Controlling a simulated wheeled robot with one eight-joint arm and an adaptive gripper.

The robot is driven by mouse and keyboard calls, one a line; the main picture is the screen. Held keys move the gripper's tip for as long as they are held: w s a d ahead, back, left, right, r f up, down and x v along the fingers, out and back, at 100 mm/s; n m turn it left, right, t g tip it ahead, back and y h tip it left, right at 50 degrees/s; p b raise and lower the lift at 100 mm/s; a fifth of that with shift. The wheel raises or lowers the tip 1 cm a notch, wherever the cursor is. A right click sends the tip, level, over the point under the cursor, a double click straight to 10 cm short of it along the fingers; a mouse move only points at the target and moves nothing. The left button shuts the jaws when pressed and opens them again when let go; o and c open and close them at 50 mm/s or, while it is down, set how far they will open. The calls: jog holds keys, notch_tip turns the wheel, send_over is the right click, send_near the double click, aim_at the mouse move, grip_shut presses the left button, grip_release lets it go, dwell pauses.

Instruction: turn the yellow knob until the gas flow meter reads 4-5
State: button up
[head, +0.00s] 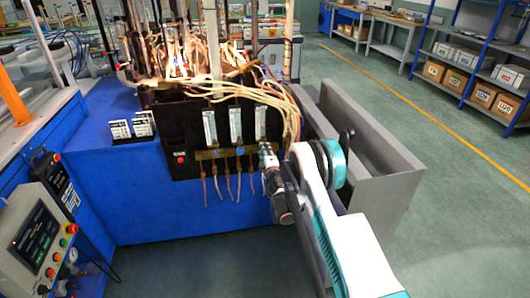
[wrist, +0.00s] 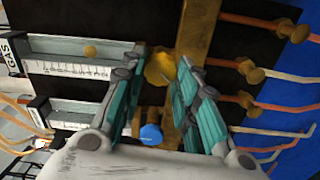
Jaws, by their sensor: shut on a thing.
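The yellow knob (wrist: 158,68) shows in the wrist view between the fingertips of my gripper (wrist: 164,60), which is shut on it. The gas flow meter (wrist: 75,46), with a GAS label at its end, lies sideways to the left of the knob. A yellowish float ball (wrist: 90,51) sits in its tube. The scale numbers are too small to read. In the head view my gripper (head: 267,153) is at the lower end of the rightmost flow meter (head: 261,122) and hides the knob there.
A second meter (wrist: 70,112) and a blue knob (wrist: 151,134) are close beside my fingers. Brass fittings with hoses (wrist: 255,75) line the panel. Lit burners (head: 177,65) stand above the panel. A grey metal trough (head: 375,150) is to the right of the panel.

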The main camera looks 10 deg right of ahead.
jog(key=shift+n, duration=0.3)
dwell(0.4)
jog(key=o, duration=1.1)
jog(key=shift+a, duration=0.1)
jog(key=shift+c, duration=0.2)
jog(key=s, duration=0.7)
jog(key=shift+s, duration=0.3)
